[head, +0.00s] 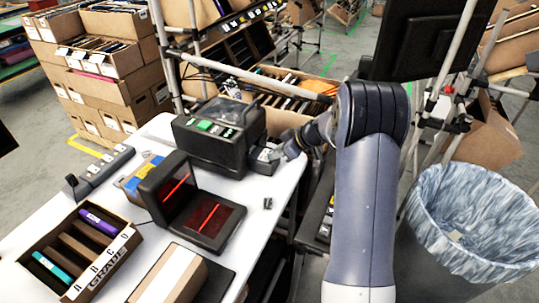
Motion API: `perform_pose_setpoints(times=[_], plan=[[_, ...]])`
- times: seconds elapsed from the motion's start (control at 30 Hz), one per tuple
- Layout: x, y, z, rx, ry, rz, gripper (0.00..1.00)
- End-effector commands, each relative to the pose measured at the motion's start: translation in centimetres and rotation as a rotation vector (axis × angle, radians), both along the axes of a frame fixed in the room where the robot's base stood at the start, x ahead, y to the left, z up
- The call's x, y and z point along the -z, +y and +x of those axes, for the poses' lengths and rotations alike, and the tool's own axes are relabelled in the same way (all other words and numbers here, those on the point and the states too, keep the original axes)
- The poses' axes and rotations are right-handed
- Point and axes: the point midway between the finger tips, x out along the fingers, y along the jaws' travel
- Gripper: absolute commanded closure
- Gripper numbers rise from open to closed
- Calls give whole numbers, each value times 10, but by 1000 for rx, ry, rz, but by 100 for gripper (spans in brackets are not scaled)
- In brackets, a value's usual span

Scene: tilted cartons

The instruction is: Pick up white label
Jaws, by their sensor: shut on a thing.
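A black label printer (215,135) with green buttons stands at the back of the white table. My gripper (276,154) is at the printer's right front side, by a small dark block (264,161) there. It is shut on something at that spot. A small pale patch shows by the fingertips, most likely the white label, but it is too small to make out clearly. I cannot tell whether the label is clear of the printer.
A scanner (210,218) with red light lines, a compartment box (112,262) with purple and teal items, a brown carton (170,277) and a small dark object (267,203) are on the table (262,225). A bin (470,215) is at right. Metal racks stand behind.

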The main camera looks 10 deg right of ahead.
Motion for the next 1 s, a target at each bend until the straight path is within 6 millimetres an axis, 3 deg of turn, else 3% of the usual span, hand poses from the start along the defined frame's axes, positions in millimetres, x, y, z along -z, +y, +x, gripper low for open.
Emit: perform_pose_setpoints(times=[0.17,0.63,0.8,1.0], plan=[[-8,0,1,0,-3,0,94],[-90,1,0,3,-3,-1,94],[-96,10,-5,45,1,-1,94],[-83,26,-19,173,2,0,94]])
